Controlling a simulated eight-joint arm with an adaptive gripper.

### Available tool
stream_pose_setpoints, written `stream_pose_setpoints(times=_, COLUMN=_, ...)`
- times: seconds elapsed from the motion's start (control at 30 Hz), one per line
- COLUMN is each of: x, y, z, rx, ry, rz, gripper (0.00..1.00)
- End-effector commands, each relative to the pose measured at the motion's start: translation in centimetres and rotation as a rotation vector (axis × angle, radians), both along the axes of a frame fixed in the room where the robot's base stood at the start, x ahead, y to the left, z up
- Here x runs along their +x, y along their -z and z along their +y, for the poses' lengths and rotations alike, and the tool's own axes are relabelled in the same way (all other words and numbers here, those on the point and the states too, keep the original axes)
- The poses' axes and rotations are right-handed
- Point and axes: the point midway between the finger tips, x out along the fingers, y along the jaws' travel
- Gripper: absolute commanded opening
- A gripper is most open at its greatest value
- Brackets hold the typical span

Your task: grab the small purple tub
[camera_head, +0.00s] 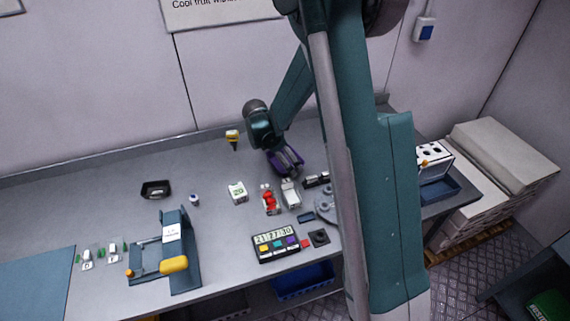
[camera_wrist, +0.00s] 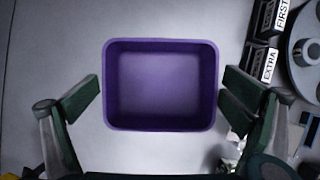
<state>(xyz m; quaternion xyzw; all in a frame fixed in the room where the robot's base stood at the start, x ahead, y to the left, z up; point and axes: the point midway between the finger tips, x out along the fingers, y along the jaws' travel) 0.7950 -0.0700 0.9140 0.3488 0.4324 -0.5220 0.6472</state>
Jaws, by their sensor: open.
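The small purple tub (camera_wrist: 160,122) is an empty, open-topped box with rounded corners, seen from above in the wrist view. It stands on the grey bench. My gripper (camera_wrist: 160,96) is open, with one green finger pad on the left of the tub and one on the right. A gap shows between the left pad and the tub; the right pad is close to the tub's right wall, and I cannot tell whether it touches. In the head view the tub (camera_head: 290,163) is partly hidden under my gripper (camera_head: 284,160).
Right of the tub are black blocks labelled FIRST and EXTRA (camera_wrist: 262,62) and a grey round device (camera_wrist: 306,52). A black tray (camera_head: 156,190) lies left.

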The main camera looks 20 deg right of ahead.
Motion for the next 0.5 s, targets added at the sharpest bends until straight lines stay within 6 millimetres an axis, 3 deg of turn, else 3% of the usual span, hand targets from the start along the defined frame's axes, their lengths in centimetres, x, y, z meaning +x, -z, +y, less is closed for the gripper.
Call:
stream_pose_setpoints(times=0.17, x=0.00, y=-0.01, z=0.00, rx=0.000, ry=0.000, rz=0.000, gripper=1.00)
stream_pose_setpoints(times=0.33, x=0.00, y=-0.01, z=-0.01, rx=0.000, ry=0.000, rz=0.000, gripper=0.78)
stream_pose_setpoints(times=0.5, x=0.00, y=-0.01, z=-0.01, rx=0.000, ry=0.000, rz=0.000, gripper=0.75)
